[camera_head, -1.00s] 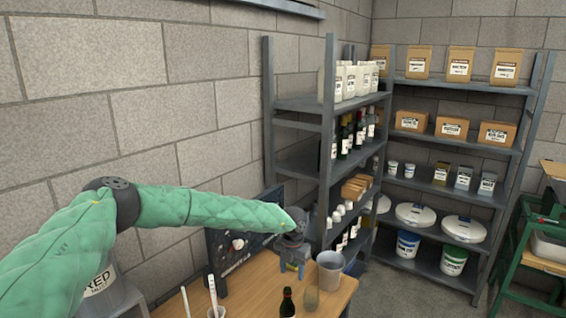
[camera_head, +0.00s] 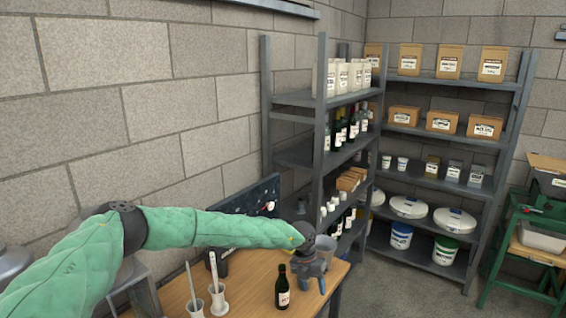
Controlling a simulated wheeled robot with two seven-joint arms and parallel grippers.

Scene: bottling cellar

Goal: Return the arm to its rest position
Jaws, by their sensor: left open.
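My left arm, in a green quilted sleeve, reaches in from the left across the head view. Its gripper (camera_head: 313,283) points down over the right part of the wooden table (camera_head: 245,285). The gripper is open, and I see nothing held in it. A dark bottle with a pale label (camera_head: 282,290) stands upright just left of the gripper. My right gripper is not in view.
Two white containers with upright sticks (camera_head: 217,290) stand on the table's left part. A dark board (camera_head: 260,195) leans by the block wall. Grey shelves (camera_head: 322,130) with bottles and bags rise behind the table. A green bench (camera_head: 510,250) is at far right.

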